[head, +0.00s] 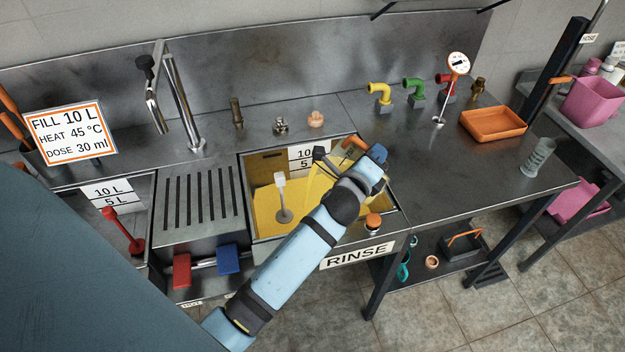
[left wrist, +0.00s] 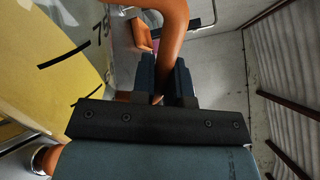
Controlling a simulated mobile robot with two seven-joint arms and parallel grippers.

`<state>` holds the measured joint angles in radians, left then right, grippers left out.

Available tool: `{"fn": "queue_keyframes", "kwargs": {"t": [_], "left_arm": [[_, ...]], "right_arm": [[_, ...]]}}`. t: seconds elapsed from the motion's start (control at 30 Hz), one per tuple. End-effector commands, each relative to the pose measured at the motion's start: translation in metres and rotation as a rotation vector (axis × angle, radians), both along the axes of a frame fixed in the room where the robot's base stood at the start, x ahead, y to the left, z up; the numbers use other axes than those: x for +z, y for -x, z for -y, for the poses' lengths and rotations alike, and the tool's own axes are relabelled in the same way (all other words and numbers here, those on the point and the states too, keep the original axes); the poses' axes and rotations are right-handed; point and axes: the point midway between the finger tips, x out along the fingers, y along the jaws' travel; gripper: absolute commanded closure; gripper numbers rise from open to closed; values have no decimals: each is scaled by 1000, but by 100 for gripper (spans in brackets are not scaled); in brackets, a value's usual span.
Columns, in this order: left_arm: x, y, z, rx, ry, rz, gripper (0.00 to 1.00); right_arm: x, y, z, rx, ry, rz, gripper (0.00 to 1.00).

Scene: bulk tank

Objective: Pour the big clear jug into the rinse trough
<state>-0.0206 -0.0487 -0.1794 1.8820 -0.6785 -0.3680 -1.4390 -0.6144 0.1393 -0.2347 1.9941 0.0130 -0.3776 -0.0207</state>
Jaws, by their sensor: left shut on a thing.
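The big clear jug (head: 318,192) is over the rinse trough (head: 244,205), partly hidden behind my left arm. My left gripper (head: 358,152) is shut on its orange handle. In the left wrist view the fingers (left wrist: 172,85) close around the orange handle (left wrist: 172,35), and the jug's side (left wrist: 60,75) shows dark marks and yellow contents. The trough, with a RINSE label on its front, holds yellow liquid (head: 268,208). I cannot tell the jug's exact tilt or whether liquid is flowing from it. My right gripper is out of view.
A white-handled probe (head: 281,190) stands in the trough. A tap (head: 180,100) and a slotted drainer (head: 200,200) lie to the left. An orange tray (head: 493,124), a thermometer (head: 455,75) and a clear cylinder (head: 539,157) are on the right counter, with bare steel between them and the trough.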

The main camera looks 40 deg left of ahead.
Motion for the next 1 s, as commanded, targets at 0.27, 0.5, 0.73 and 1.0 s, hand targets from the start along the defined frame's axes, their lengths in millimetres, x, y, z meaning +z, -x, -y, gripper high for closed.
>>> {"fn": "queue_keyframes", "kwargs": {"t": [0.27, 0.5, 0.73, 1.0], "left_arm": [[-1, 0, -3, 0, 25, 3, 100], [-3, 0, -5, 0, 47, 5, 100], [-4, 0, -7, 0, 66, 5, 100], [-6, 1, -9, 0, 89, 6, 100]], "right_arm": [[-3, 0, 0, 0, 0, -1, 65], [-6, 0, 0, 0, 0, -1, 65], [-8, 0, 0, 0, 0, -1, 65], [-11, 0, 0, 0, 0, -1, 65]]}}
